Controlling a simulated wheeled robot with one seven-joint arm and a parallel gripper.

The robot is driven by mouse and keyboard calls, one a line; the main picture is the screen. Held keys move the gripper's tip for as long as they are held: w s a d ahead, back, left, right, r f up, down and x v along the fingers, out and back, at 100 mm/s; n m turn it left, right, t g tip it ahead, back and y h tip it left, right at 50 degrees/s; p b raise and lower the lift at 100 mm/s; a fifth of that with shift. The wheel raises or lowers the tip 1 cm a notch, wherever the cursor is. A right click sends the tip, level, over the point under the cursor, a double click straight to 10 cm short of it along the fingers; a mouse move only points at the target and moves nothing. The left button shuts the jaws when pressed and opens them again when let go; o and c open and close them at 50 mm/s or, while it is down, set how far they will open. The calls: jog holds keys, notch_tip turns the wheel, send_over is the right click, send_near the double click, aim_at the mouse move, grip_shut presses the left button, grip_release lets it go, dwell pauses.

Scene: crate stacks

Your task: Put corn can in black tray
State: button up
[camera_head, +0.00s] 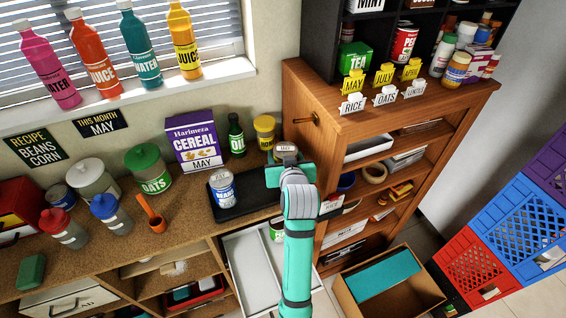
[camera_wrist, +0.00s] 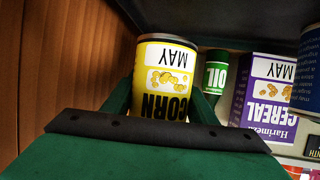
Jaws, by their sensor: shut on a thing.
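The corn can (camera_wrist: 165,80) is yellow with a white label band and shows upside down in the wrist view. My gripper (camera_wrist: 160,105) is shut on it, with a green finger on each side. In the head view the can (camera_head: 285,151) shows only partly, behind my gripper (camera_head: 288,162). The black tray (camera_head: 254,201) lies on the counter, with a blue-and-white can (camera_head: 222,190) at its left end. The corn can is at the tray's right end. I cannot tell whether it touches the tray.
A purple cereal box (camera_head: 195,140), a green oil bottle (camera_head: 236,135) and a yellow jar (camera_head: 264,131) stand behind the tray. A wooden shelf unit (camera_head: 312,150) rises close on the right. An open drawer (camera_head: 250,262) is below. The tray's middle is clear.

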jog(key=shift+w+f, duration=0.2)
jog(key=shift+f, duration=0.05)
jog(key=shift+w+a+f, duration=0.1)
jog(key=shift+w+f, duration=0.05)
jog(key=shift+f, duration=0.75)
jog(key=shift+w+a+f, duration=0.1)
jog(key=shift+f, duration=0.8)
jog(key=o, duration=1.4)
jog(key=shift+f, duration=0.15)
jog(key=v, duration=1.2)
jog(key=shift+s+d, duration=0.1)
